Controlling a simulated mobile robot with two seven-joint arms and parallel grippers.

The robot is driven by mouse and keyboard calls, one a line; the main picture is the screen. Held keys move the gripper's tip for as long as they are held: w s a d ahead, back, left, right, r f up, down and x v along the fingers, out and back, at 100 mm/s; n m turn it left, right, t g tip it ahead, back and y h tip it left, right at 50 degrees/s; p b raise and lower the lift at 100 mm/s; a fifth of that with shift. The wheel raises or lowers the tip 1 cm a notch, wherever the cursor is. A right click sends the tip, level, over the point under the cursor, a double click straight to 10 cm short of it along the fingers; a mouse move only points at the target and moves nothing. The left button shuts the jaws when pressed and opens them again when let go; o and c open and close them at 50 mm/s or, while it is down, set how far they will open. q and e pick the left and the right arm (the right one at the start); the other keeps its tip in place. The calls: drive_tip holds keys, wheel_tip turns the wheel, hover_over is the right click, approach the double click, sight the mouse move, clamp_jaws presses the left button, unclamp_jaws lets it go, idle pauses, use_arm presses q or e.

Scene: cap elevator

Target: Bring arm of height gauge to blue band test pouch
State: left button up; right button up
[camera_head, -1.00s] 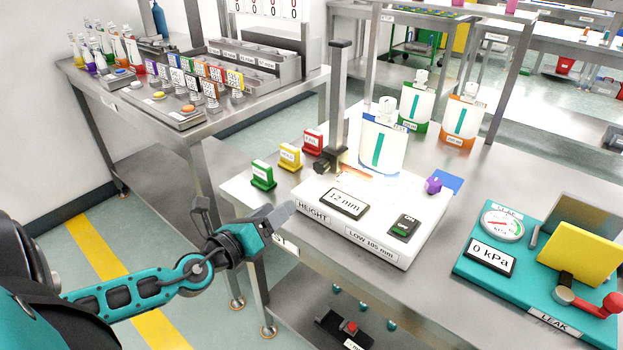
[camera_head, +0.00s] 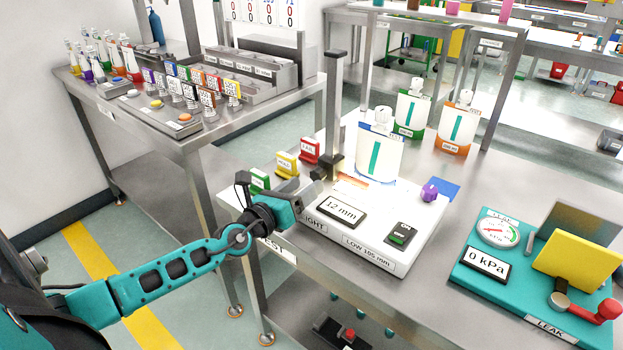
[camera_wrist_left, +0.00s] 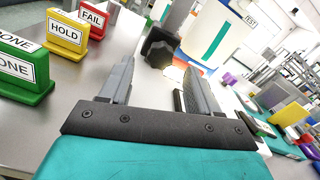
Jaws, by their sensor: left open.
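The blue band test pouch (camera_head: 379,152) stands upright on the gauge, right of the column. My left gripper (camera_head: 318,188) is at the gauge's left edge, just short of the arm. In the left wrist view its two fingers (camera_wrist_left: 160,78) are apart and empty, with the knob ahead between them. My right gripper is out of view.
Green, yellow (camera_head: 287,164) and red (camera_head: 310,150) tags stand left of the column, the green one (camera_head: 259,180) close to my left gripper. Green (camera_head: 411,112) and orange (camera_head: 457,128) band pouches stand behind. A teal leak tester (camera_head: 500,290) is at right.

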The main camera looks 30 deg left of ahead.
sight(315, 178)
use_arm(q)
drive_tip(key=shift+w+d, duration=0.2)
drive_tip(key=shift+w, duration=1.6)
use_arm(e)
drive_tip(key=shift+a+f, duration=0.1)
